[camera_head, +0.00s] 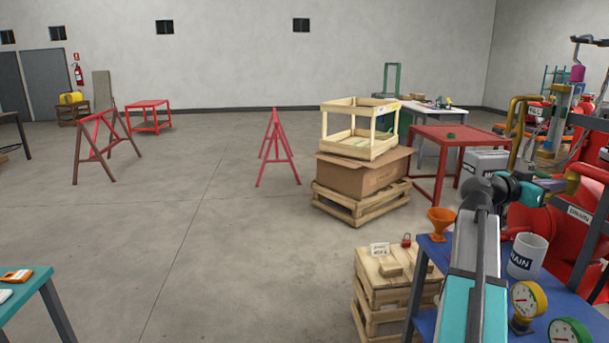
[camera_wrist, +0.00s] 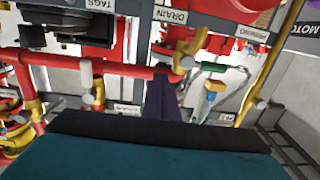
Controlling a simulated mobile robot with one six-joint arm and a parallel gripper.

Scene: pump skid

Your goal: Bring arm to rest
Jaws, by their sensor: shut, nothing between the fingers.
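My arm reaches up from the lower right of the head view, over a blue table (camera_head: 427,247), and bends right at its dark and teal wrist. The wrist points toward the red pump skid (camera_head: 548,232). My gripper (camera_wrist: 164,82) shows in the wrist view as a dark tapered shape beyond a teal and black body. It is shut and empty. Red pipes with yellow fittings and labelled panels, including DRAIN and TAGS, lie beyond it. I cannot tell whether it touches anything.
A teal table (camera_head: 42,300) is lower left.

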